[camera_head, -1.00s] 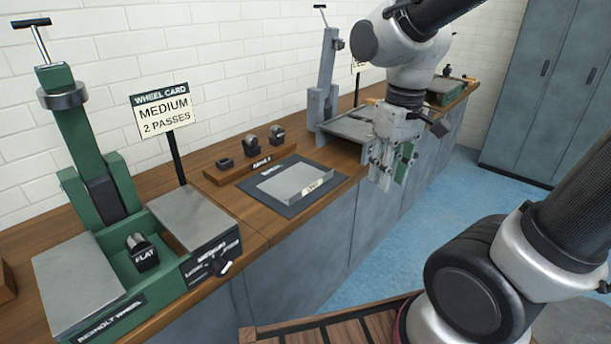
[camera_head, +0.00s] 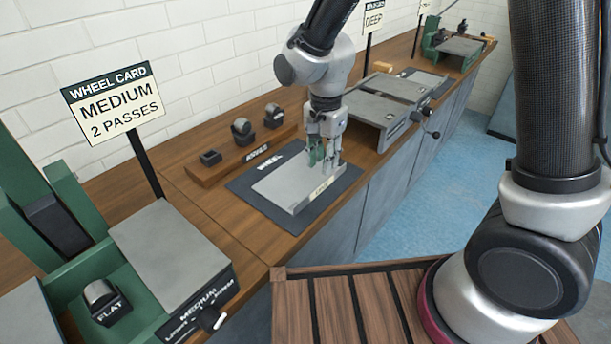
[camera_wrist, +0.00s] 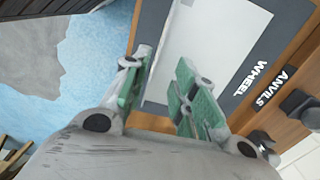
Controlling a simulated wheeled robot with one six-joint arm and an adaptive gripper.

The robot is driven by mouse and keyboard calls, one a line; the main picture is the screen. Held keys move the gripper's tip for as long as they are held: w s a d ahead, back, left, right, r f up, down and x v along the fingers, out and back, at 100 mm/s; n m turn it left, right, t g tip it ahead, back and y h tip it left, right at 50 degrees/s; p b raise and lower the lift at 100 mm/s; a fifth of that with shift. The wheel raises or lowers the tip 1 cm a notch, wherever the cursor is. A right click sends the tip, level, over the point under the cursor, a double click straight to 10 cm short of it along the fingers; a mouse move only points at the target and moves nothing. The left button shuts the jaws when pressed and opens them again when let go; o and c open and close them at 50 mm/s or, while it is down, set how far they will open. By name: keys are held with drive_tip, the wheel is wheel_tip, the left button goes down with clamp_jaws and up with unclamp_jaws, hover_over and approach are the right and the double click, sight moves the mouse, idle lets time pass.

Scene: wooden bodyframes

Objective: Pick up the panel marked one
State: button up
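The panel is a flat grey metal sheet (camera_head: 284,186) with a small pale label on its front edge, too small to read surely. It lies on a dark mat (camera_head: 248,197) printed WHEEL. My gripper (camera_head: 323,163) points down at the panel's right end. In the wrist view my gripper (camera_wrist: 160,78) is open, with green pads apart and nothing clamped. The panel (camera_wrist: 205,40) shows pale there, its long edge running between the two fingers. One finger is outside that edge, the other over the sheet. I cannot tell whether either touches it.
A wooden rack of anvils (camera_head: 225,160) stands behind the mat. A green wheel machine (camera_head: 165,262) with a MEDIUM, 2 PASSES card (camera_head: 114,103) is at the left. A grey machine (camera_head: 372,118) stands just right of my gripper. A slatted wooden surface (camera_head: 345,312) is in front.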

drive_tip(key=f, duration=0.7)
drive_tip(key=shift+s+f, duration=0.2)
drive_tip(key=shift+f, duration=0.2)
clamp_jaws()
